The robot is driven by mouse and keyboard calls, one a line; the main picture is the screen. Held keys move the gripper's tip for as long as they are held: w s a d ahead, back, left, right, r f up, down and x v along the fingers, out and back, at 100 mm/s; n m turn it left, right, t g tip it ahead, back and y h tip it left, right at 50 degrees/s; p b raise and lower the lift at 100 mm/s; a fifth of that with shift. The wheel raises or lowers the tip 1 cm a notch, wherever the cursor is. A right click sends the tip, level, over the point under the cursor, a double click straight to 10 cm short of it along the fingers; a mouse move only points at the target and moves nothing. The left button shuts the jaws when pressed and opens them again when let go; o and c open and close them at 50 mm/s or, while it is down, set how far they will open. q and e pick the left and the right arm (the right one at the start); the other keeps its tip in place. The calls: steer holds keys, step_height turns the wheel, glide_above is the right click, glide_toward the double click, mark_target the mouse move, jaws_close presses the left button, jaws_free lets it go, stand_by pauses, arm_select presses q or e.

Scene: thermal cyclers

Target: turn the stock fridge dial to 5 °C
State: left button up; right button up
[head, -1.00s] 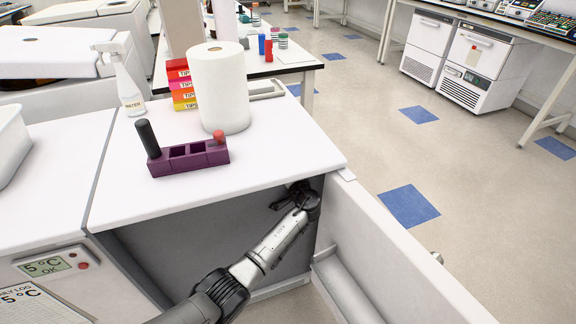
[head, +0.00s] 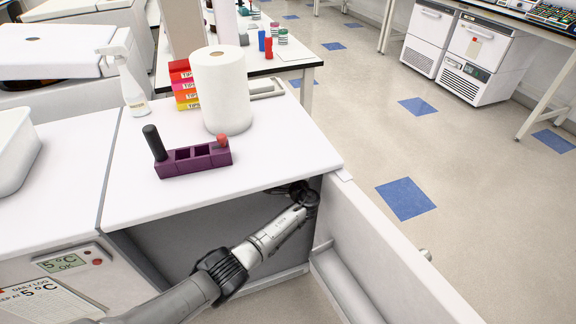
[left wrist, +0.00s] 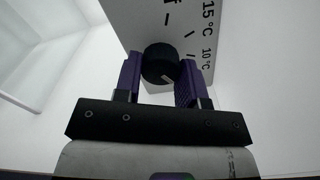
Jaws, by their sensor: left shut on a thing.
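In the left wrist view, the black round dial (left wrist: 160,62) sits on a white panel (left wrist: 150,18) printed with tick marks and the labels 15 °C and 10 °C. A short white mark shows on the dial's lower right edge. My left gripper (left wrist: 160,75) has its purple fingers on either side of the dial and is shut on it. No 5 °C label on this panel is visible. In the head view, my left gripper (head: 302,192) is inside the open cabinet under the white worktop, and its fingers and the dial are hidden there. My right gripper is not in view.
The worktop (head: 270,165) lies just above my left arm. An upright white door or panel (head: 375,245) stands close on its right. A purple rack (head: 190,166) and paper roll (head: 222,90) stand on top.

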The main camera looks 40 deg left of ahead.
arm_select(q)
steer(key=shift+m+p, duration=0.3)
steer(key=shift+m, duration=0.6)
steer(key=o, duration=0.9)
